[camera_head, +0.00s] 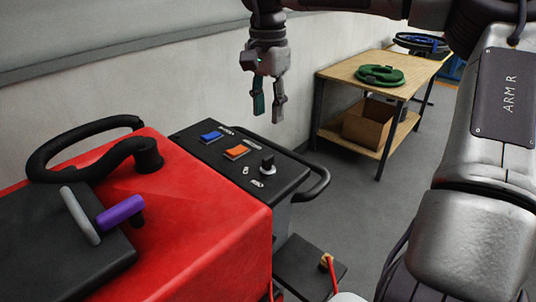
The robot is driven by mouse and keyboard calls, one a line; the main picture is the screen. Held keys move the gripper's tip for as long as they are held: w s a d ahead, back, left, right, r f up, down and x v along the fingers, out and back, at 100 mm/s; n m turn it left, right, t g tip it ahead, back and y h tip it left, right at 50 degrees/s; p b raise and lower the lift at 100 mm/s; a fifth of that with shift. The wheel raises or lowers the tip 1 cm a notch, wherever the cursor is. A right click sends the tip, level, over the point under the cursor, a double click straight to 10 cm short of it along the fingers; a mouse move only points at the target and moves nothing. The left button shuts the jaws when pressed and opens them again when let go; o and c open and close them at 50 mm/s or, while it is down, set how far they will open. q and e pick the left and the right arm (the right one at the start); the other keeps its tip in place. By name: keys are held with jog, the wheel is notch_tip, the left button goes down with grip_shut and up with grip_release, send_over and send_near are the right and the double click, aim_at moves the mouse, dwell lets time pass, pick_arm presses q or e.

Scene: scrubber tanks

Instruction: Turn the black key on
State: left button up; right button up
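The black key (268,164) stands on a light round base on the black control panel (205,152) of the red machine. It sits near the panel's right front corner. My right gripper (268,116) hangs above the far side of the panel, fingers pointing down. Its two fingers are apart with nothing between them, so it is open and empty. In the picture it is above the key and does not touch it. My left gripper is not in view.
A blue switch (212,136) and an orange switch (236,152) lie left of the key. A black handle (319,178) curves around the panel's right side. A wooden table (348,72) with a green coil (380,75) stands behind. A purple-gripped lever (121,212) is at left.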

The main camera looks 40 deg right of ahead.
aim_at(268, 156)
notch_tip(268, 156, down, 12)
jog(key=shift+r+p, duration=0.15)
jog(key=shift+p, duration=0.55)
grip_shut()
